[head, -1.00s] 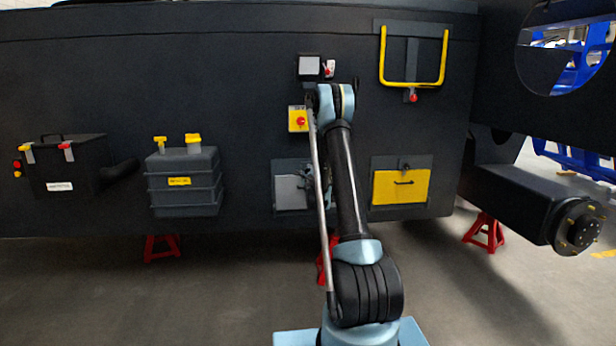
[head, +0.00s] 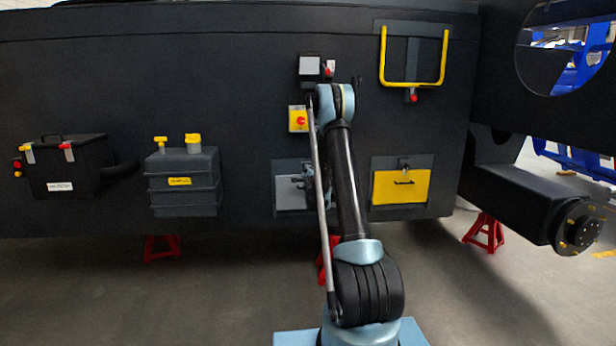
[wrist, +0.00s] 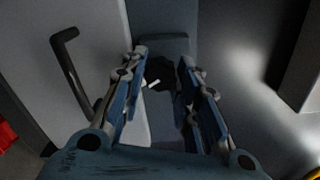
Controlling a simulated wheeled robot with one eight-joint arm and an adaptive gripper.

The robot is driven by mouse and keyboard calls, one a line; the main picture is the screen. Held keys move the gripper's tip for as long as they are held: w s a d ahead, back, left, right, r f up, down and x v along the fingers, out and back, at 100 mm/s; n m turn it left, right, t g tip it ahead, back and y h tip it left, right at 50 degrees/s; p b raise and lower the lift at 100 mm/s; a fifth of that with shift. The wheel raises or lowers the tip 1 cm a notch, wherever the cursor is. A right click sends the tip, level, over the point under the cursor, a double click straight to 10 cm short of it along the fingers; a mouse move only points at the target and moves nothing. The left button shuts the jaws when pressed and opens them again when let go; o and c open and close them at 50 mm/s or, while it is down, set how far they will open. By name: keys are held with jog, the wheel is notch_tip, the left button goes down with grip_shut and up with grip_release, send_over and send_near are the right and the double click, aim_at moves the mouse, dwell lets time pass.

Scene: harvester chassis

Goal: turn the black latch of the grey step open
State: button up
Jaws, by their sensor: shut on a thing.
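The grey step (head: 289,196) is a light panel low on the dark chassis, left of my arm. In the wrist view its face (wrist: 105,35) fills the left part, with a dark bar handle (wrist: 70,70). The black latch (wrist: 160,72) is a dark round piece with a small white mark, beside the panel's edge. My gripper (wrist: 163,62) has one finger on each side of the latch and is shut on it. In the head view my gripper (head: 308,181) is at the step's right edge, partly behind my arm, which hides the latch.
A yellow step (head: 402,188) with its own handle is to the right. A red knob on a yellow plate (head: 298,119) and a small grey box (head: 309,66) are above. Red stands (head: 162,247) are under the chassis. The floor at the left is clear.

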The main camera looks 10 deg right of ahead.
jog(key=n, duration=0.6)
jog(key=shift+a+n, duration=0.15)
jog(key=shift+n, duration=0.15)
jog(key=n, duration=0.6)
jog(key=shift+d+r, duration=0.1)
jog(key=shift+d, duration=0.1)
jog(key=o, duration=1.1)
jog(key=shift+c, duration=0.2)
jog(key=s, duration=1.2)
jog(key=shift+a, duration=0.1)
